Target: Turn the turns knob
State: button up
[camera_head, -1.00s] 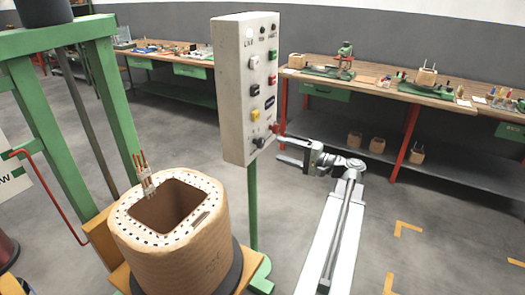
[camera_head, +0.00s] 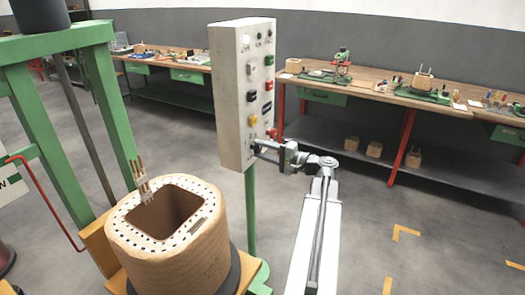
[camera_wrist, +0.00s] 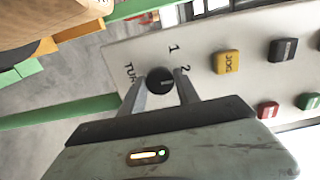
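The turns knob (camera_wrist: 160,81) is a round black knob with a pale pointer line. It sits on the pale control panel (camera_wrist: 205,45) beside the partly hidden letters "TUR" and the marks 1 and 2. In the wrist view, my gripper (camera_wrist: 161,76) is open, with one finger on each side of the knob; whether either finger touches it is hard to tell. In the head view, my gripper (camera_head: 258,147) is at the lower part of the control panel (camera_head: 228,100) and covers most of the knob area.
Yellow (camera_wrist: 227,62), black (camera_wrist: 284,50), red (camera_wrist: 268,110) and green (camera_wrist: 309,101) buttons are on the panel. A green post (camera_head: 251,215) carries the panel. A large coil (camera_head: 165,255) stands at lower left.

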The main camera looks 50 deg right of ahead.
jog(key=shift+n, duration=0.3)
grip_shut()
jog(key=n, duration=0.4)
jog(key=shift+n, duration=2.1)
jog(key=o, duration=1.3)
grip_release()
jog(key=shift+s, duration=0.1)
jog(key=v, duration=0.7)
jog(key=shift+s+d, duration=0.1)
jog(key=shift+s, duration=0.25)
